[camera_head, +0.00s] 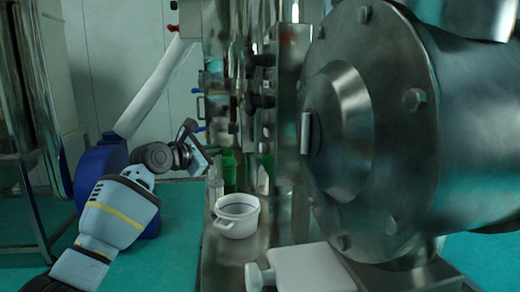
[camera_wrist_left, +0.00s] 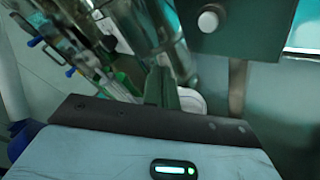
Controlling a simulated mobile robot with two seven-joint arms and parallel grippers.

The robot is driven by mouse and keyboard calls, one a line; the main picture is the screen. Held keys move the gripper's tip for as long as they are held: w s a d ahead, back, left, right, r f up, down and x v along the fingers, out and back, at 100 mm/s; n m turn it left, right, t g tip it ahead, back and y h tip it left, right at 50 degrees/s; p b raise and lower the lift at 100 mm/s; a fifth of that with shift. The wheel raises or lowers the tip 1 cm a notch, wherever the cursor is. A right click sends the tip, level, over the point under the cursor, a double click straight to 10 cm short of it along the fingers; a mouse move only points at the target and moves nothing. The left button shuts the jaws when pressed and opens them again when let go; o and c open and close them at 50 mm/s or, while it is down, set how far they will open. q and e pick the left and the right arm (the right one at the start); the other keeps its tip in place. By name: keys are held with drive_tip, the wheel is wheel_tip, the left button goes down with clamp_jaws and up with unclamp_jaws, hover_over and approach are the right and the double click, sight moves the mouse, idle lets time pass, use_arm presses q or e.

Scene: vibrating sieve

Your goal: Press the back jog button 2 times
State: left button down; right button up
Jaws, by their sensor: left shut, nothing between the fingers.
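My left gripper (camera_head: 206,158) is in the middle left of the head view, beside the steel machine's near-left edge. Its fingers (camera_wrist_left: 162,84) are shut and empty in the left wrist view. I cannot make out a button surely labelled as the back jog button. A white round knob or button (camera_wrist_left: 208,20) on a dark panel (camera_wrist_left: 240,35) shows at the top of the left wrist view, apart from the fingers; I cannot tell if it is the jog button. My right gripper is not in view.
A large bolted steel drum (camera_head: 390,120) fills the right of the head view. A white pot (camera_head: 238,218) stands on a steel ledge, with a white block (camera_head: 305,268) in front. Pipes and dark valves rise behind. Teal floor (camera_head: 180,262) is open at the lower left.

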sight(262, 148)
use_arm(q)
drive_tip(key=w+d+b, duration=0.1)
drive_tip(key=w+d, duration=0.1)
drive_tip(key=d, duration=0.6)
drive_tip(key=shift+d, duration=0.2)
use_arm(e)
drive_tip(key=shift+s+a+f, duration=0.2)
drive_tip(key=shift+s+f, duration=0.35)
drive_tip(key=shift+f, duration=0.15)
use_arm(q)
drive_tip(key=shift+w, duration=0.1)
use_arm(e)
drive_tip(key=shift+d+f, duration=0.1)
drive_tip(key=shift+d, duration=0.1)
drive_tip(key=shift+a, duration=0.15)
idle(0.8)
use_arm(q)
drive_tip(key=shift+w+d, duration=0.1)
drive_tip(key=shift+d, duration=0.3)
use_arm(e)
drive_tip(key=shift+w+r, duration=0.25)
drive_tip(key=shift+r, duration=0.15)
